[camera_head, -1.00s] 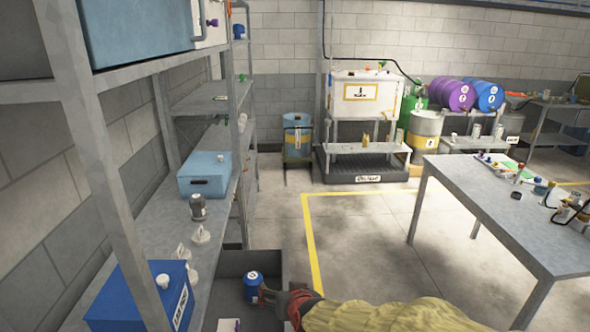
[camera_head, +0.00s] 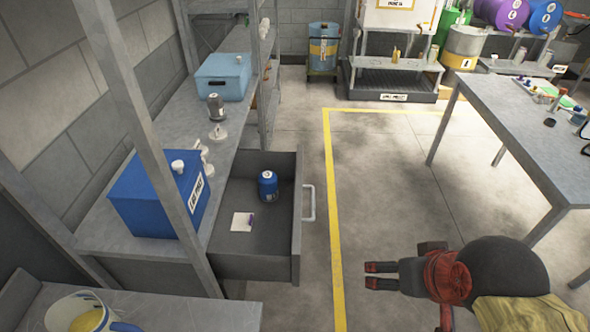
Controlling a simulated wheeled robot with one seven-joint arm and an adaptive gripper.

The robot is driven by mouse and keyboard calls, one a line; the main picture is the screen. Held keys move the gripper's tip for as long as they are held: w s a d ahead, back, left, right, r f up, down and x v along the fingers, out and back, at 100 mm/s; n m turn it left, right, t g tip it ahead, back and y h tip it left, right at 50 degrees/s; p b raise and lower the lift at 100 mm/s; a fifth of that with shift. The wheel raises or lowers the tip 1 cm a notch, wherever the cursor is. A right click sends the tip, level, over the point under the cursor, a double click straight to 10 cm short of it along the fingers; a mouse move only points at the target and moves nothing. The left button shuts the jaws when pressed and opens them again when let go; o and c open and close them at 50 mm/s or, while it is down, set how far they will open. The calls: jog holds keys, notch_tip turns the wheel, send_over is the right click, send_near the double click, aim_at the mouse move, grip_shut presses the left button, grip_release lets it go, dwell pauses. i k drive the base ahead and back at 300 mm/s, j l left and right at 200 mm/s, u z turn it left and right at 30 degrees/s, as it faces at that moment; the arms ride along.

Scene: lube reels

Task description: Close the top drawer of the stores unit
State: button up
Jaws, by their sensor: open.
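The top drawer (camera_head: 296,238) of the stores unit (camera_head: 105,228) is pulled out to the right. It is grey, with a pale bar handle (camera_head: 309,202) on its front. Inside it are a blue can (camera_head: 268,186) and a small white box (camera_head: 242,222). My gripper (camera_head: 370,275) is open, with red-tipped dark fingers pointing left. It is to the lower right of the drawer front, apart from the handle, with nothing between its fingers.
A blue box (camera_head: 160,200) and a light blue box (camera_head: 223,77) sit on the unit's shelf. A grey table (camera_head: 515,125) stands at right. A pail (camera_head: 85,315) is at lower left. Floor with a yellow line (camera_head: 333,200) is clear beside the drawer.

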aim_at(271, 252)
jog(key=l+u, duration=0.5)
jog(key=k+l+u, duration=0.1)
jog(key=l+u, duration=0.45)
jog(key=l, duration=0.3)
jog(key=i+l+u, duration=0.1)
jog(key=l, duration=0.3)
